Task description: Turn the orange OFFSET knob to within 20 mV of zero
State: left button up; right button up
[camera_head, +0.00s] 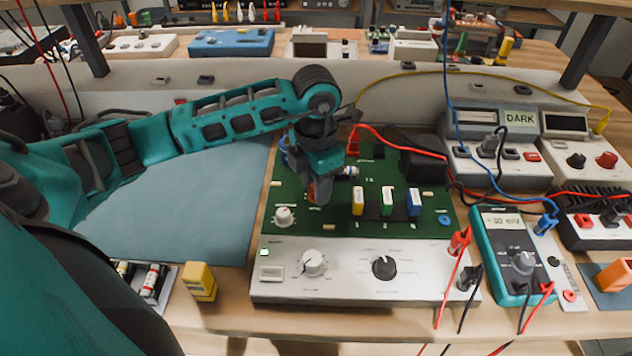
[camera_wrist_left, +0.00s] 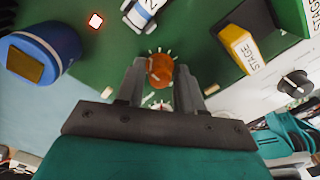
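The orange OFFSET knob (camera_wrist_left: 160,70) is on the green circuit board (camera_head: 430,230), with pale tick marks around it. My left gripper (camera_head: 318,192) points down over it; in the wrist view the fingers (camera_wrist_left: 160,80) stand on both sides of the knob, which nearly fills the gap. I cannot tell whether they press on it. In the head view the fingers partly hide the knob. The teal multimeter (camera_head: 520,285) lies to the right, its small display (camera_head: 503,221) too small to read surely. My right gripper is not in view.
A blue cylindrical part (camera_wrist_left: 45,45) is near the gripper. Red, black, blue and yellow leads cross the right side. A panel with white (camera_head: 313,262) and black (camera_head: 384,267) knobs lies in front.

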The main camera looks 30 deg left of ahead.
pick_arm(q)
grip_shut()
jog(key=n, duration=0.4)
dwell(0.4)
jog(key=shift+o, duration=1.6)
grip_release()
